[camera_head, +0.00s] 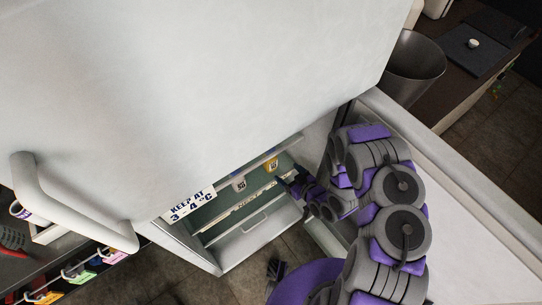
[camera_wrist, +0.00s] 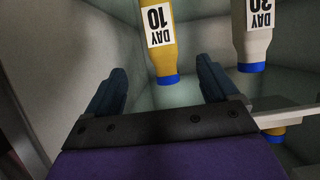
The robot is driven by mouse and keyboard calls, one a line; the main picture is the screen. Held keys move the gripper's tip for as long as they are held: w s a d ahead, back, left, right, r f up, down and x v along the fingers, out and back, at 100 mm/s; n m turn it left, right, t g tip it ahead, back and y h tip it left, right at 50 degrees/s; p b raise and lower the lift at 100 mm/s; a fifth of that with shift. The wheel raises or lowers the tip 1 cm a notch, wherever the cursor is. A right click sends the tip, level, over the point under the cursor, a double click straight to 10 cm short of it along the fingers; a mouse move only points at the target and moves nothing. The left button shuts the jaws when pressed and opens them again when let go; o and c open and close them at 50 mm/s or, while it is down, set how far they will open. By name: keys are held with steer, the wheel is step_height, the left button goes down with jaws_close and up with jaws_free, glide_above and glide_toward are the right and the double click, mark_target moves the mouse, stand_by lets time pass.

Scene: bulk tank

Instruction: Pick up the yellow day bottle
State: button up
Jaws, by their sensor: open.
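The yellow day bottle (camera_wrist: 166,58), with a blue cap and an upside-down "DAY 10" label, is at the top middle of the wrist view. Its cap end lies between my finger lines, apparently beyond the tips, and I see no contact. In the head view a small yellow bottle (camera_head: 272,165) is in the open cabinet, beside my gripper (camera_head: 286,184). My gripper also shows in the wrist view (camera_wrist: 160,76), with its two dark fingers apart and nothing held. A pale bottle (camera_wrist: 254,46) labelled "DAY 30" is to the right.
Another yellow, blue-capped bottle (camera_wrist: 274,131) shows partly behind a pale bar at lower right. The cabinet has a "KEEP AT 3-4°C" sign (camera_head: 190,204) and a drawer-like lower section (camera_head: 250,240). A large white door with a handle (camera_head: 70,205) fills the upper left.

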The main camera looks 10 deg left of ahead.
mark_target(273, 163)
steer(key=x, duration=0.9)
steer(key=shift+s+a, duration=0.35)
steer(key=shift+s, duration=0.05)
steer(key=shift+w+d+f, duration=0.15)
steer(key=shift+w+d, duration=0.15)
steer(key=shift+w+a+f, duration=0.1)
steer(key=shift+w+f, duration=0.05)
steer(key=shift+w, duration=0.05)
steer(key=x, duration=0.5)
steer(key=shift+s+a, duration=0.15)
steer(key=shift+s, duration=0.1)
steer(key=shift+d, duration=0.3)
steer(key=shift+c, duration=0.3)
steer(key=shift+d, duration=0.25)
steer(key=c, duration=0.3)
steer(key=shift+s+a, duration=0.1)
steer(key=shift+a, duration=0.25)
steer(key=c, duration=0.8)
steer(key=shift+d, duration=0.15)
steer(key=shift+c, duration=0.5)
